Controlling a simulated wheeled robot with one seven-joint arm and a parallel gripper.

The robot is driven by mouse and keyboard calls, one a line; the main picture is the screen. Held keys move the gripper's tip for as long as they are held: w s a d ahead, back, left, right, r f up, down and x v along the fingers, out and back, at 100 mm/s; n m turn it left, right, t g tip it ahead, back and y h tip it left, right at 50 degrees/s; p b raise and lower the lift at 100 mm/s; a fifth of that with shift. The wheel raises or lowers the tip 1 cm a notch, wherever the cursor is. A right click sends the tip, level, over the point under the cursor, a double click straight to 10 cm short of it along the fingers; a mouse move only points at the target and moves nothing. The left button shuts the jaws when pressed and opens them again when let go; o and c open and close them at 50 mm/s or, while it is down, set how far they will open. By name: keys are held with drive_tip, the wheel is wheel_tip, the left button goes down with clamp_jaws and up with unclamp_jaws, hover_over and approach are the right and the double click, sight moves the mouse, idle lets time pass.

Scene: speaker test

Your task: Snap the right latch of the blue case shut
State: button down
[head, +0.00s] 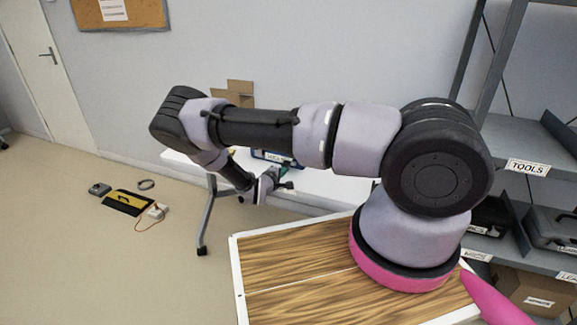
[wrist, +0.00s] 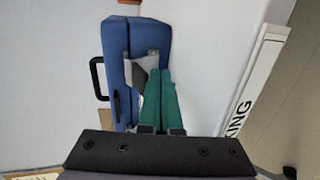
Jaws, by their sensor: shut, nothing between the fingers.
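The blue case (wrist: 115,65) stands on the white table, with a black handle (wrist: 97,78) on its left side in the wrist view. In the head view only a small part of the case (head: 262,154) shows behind my arm. A grey latch piece (wrist: 145,61) sits on the case, right at the tips of my green fingers. My gripper (wrist: 160,72) is shut and empty, its fingers side by side. It seems to touch or nearly touch the latch piece; I cannot tell which. The fingers hide part of the case, and the latch's exact position is unclear.
The white table (head: 325,200) has free room to the right of the case. A cardboard box (head: 240,92) stands behind. A metal shelf marked TOOLS (head: 527,166) is at the right. Several items lie on the floor at left, with a black-and-yellow mat (head: 128,202).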

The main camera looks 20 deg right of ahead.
idle(0.4)
drive_tip(key=s+a, duration=0.4)
drive_tip(key=s, duration=0.1)
drive_tip(key=shift+s+a, duration=0.2)
idle(0.4)
drive_tip(key=s+d+r+m+g+y, duration=0.1)
drive_tip(key=s+d+r+m+g, duration=0.25)
drive_tip(key=r, duration=0.65)
drive_tip(key=s+d+r+m+g+y, duration=0.15)
drive_tip(key=r+m+g, duration=0.3)
drive_tip(key=r, duration=0.65)
drive_tip(key=s+d+r+m+g, duration=0.3)
drive_tip(key=r+m, duration=0.1)
drive_tip(key=r, duration=0.6)
drive_tip(key=s+a+r+m+t+y, duration=0.1)
drive_tip(key=s+r+t+y, duration=0.5)
drive_tip(key=s+r, duration=1.5)
wheel_tip(320, 180, up, 3)
drive_tip(key=m+y, duration=0.1)
drive_tip(key=y, duration=0.2)
drive_tip(key=shift+a+r+t, duration=0.2)
drive_tip(key=shift+a+t, duration=0.1)
